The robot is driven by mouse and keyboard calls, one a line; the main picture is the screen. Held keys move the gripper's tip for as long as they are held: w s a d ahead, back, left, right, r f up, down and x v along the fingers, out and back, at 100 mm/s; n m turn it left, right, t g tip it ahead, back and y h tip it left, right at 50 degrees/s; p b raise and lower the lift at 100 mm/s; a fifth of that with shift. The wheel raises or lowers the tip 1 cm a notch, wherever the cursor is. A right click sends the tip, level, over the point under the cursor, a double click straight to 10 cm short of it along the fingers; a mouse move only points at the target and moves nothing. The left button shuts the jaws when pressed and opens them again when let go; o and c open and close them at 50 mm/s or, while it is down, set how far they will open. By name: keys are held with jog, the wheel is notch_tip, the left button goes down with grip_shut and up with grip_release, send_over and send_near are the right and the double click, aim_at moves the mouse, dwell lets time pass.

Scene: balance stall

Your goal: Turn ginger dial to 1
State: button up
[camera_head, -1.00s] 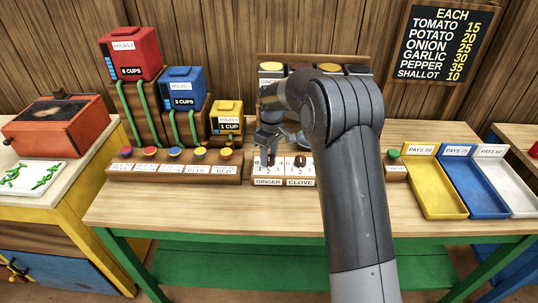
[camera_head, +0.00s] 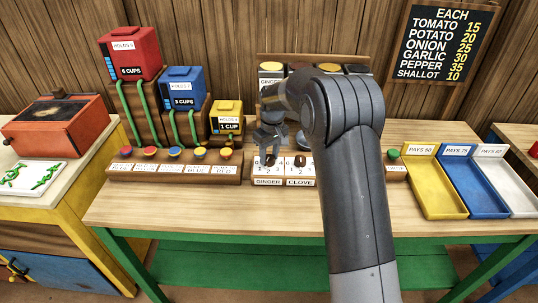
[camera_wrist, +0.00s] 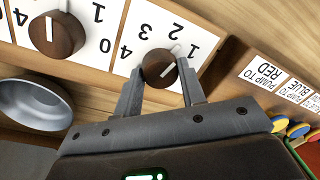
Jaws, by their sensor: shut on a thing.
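The ginger dial (camera_wrist: 159,68) is a round brown wooden knob with a white line, on a white numbered plate. In the wrist view my gripper (camera_wrist: 160,82) has a finger on each side of it and is shut on it.
A grey metal bowl (camera_wrist: 35,103) lies close to the dials. A row of coloured pump buttons (camera_head: 174,153) is on the left. Red, blue and yellow containers (camera_head: 131,52) stand behind it. Yellow, blue and white trays (camera_head: 437,187) are on the right. The table's front strip is clear.

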aim_at(272, 157)
jog(key=m, duration=0.5)
jog(key=shift+s, duration=0.1)
jog(key=shift+m, duration=0.3)
dwell(0.4)
jog(key=o, duration=1)
jog(key=r, duration=0.7)
jog(key=d+r, duration=0.1)
jog(key=r, duration=0.2)
jog(key=shift+r, duration=0.4)
jog(key=shift+r, duration=0.1)
